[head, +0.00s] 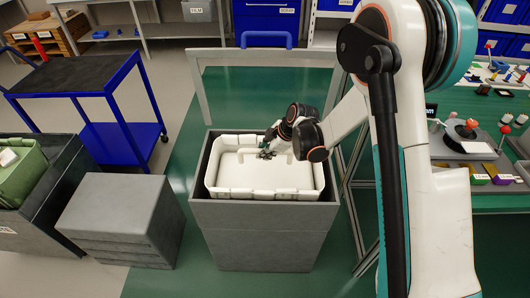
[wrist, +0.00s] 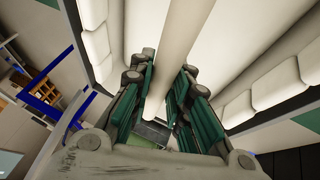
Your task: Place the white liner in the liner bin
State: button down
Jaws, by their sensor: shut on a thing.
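The white liner (head: 260,182) is a cream-white open tray with rounded, lobed walls. It sits inside the mouth of a tall grey bin (head: 265,235), with the bin's rim around it. I cannot tell how deep it sits or whether it rests on the bin. My gripper (head: 269,150) is over the far part of the liner, at its bar. In the wrist view, the green pads of my gripper (wrist: 158,85) are on both sides of the liner's pale bar (wrist: 158,60), shut on it. The liner's lobed walls fill both sides there.
A grey box (head: 122,215) and a blue cart (head: 85,82) are at left. A green bench (head: 470,102) with small parts is at right.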

jog(key=c, duration=1.5)
grip_release()
jog(key=shift+r, duration=0.1)
jog(key=s+d+r+m+t+h+p, duration=0.1)
jog(key=s+d+r+m+p, duration=0.25)
jog(key=r, duration=0.65)
jog(key=s+d+r+m+p, duration=0.1)
jog(key=s+d+r+m, duration=0.1)
jog(key=s+d+r, duration=0.6)
jog(key=s+d+r+m+t+h, duration=0.1)
jog(key=s+d+r+m, duration=0.1)
jog(key=s+r+m, duration=0.2)
jog(key=s+d+r+m+t+h, duration=0.1)
jog(key=s+d+r+m, duration=0.2)
jog(key=s, duration=0.6)
jog(key=s+d+r+m+t+h, duration=0.1)
jog(key=s+d+r+m+h, duration=0.1)
jog(key=s+r+m, duration=0.3)
jog(key=shift+s+d+m, duration=0.45)
jog(key=shift+s+d, duration=0.05)
jog(key=shift+s, duration=0.25)
